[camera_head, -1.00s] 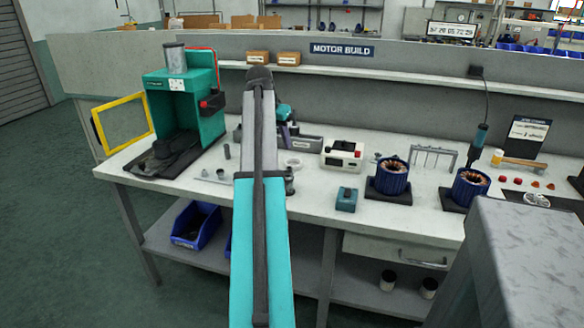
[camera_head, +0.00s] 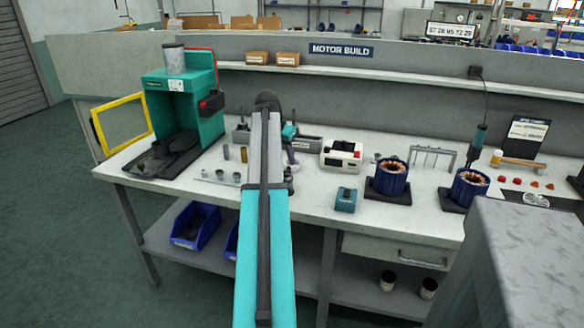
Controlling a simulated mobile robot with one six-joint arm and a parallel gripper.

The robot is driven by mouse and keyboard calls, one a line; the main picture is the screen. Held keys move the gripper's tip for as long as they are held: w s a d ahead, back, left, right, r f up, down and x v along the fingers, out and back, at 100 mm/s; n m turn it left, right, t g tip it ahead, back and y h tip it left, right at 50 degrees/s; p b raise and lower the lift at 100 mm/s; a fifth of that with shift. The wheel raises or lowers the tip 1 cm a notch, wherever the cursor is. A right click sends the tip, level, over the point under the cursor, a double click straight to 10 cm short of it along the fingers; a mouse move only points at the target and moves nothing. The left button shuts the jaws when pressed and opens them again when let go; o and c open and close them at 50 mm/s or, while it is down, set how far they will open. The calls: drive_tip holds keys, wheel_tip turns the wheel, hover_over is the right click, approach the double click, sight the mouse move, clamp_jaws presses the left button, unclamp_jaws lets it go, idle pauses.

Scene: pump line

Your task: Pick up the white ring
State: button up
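The white ring (camera_head: 295,163) shows only as a small pale patch on the bench, just right of my arm. My arm and wrist hide most of it. My arm stretches over the bench, and a teal wrist part (camera_head: 289,131) shows behind it, above the ring. My gripper (camera_head: 291,153) is mostly hidden and very small here, low over the ring's spot. I cannot tell whether its fingers touch the ring or whether they are open or shut.
A teal press (camera_head: 184,105) stands left. A grey cylinder (camera_head: 226,152) and a brass-coloured one (camera_head: 244,154) stand left of my arm. A shelf (camera_head: 400,78) runs behind.

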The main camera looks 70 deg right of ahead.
sight(288, 168)
drive_tip(key=shift+x, duration=2.6)
drive_tip(key=shift+a, duration=0.1)
clamp_jaws()
